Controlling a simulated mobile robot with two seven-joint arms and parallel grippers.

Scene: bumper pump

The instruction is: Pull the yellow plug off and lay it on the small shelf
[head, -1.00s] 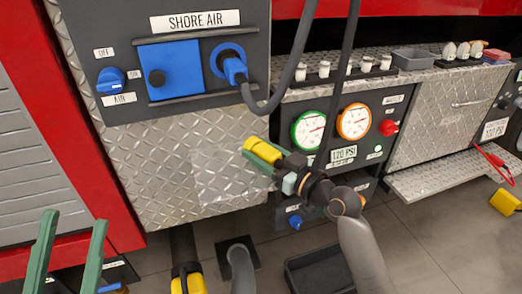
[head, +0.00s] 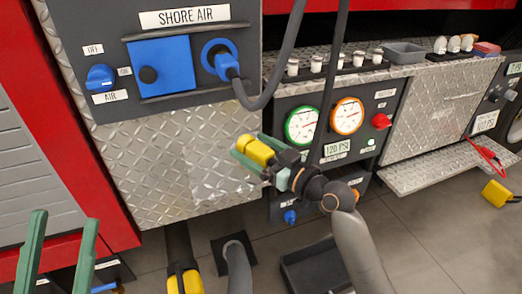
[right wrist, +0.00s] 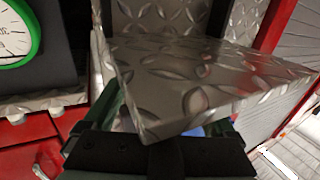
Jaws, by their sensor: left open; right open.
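The yellow plug (head: 257,150) is in the head view, between the green fingers of my right gripper (head: 252,153), which are open around it. It appears to be over the small diamond-plate shelf (head: 219,181) below the SHORE AIR panel; I cannot tell whether it touches it. In the right wrist view the shelf (right wrist: 205,80) fills the middle and hides the plug and most of the fingers. My left gripper (head: 57,255) is open and empty at the lower left of the head view.
A blue connector with a dark hose (head: 226,65) hangs beside a blue cover. Gauges (head: 302,125) stand just right of the right gripper. A lower plate shelf (head: 440,168) is further right. A yellow-collared hose (head: 185,279) stands below, and a black tray (head: 312,268) is on the floor.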

